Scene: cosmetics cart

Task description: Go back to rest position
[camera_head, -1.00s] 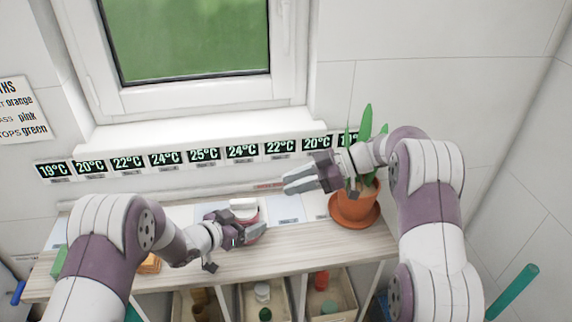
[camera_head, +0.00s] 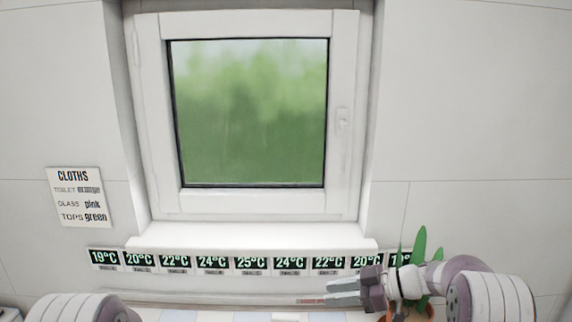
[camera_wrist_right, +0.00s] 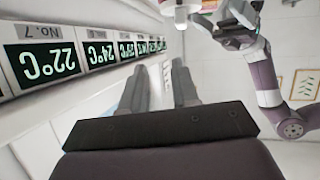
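My right gripper (camera_head: 342,292) is low in the head view, in front of the row of temperature displays and left of the potted plant. In the right wrist view its two fingers (camera_wrist_right: 158,78) stand apart with nothing between them. My left arm (camera_head: 75,308) shows only as a link at the lower left of the head view, and its gripper is below that frame. The left gripper (camera_wrist_right: 236,22) shows at the top of the right wrist view, partly cut off, and its finger opening is unclear.
Several temperature displays (camera_head: 250,263) line the wall under the closed window (camera_head: 250,115). A green plant (camera_head: 419,247) stands behind my right wrist. A cloths sign (camera_head: 79,197) hangs at the left. The shelf top is mostly below the head view.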

